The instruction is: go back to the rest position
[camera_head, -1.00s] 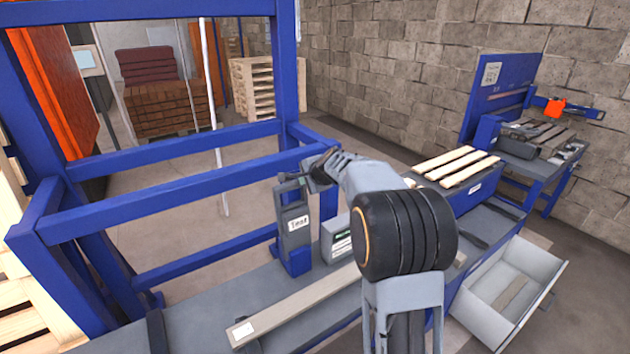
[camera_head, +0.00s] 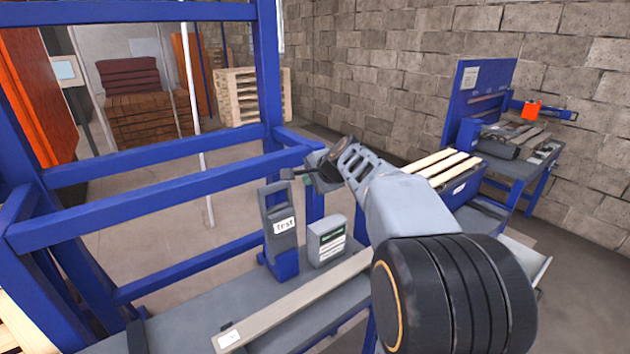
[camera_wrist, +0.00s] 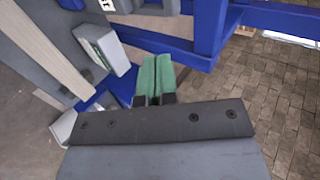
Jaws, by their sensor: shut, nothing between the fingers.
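My gripper (camera_wrist: 156,62) shows in the wrist view as two green fingers side by side, closed together with nothing between them.
A long wooden board (camera_head: 290,300) lies on the bench. The blue gantry frame (camera_head: 150,208) stands at left and behind. Pale slats (camera_head: 445,166) lie on a blue stand at right, with another blue workstation (camera_head: 485,100) beyond. Grey floor is open behind the frame.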

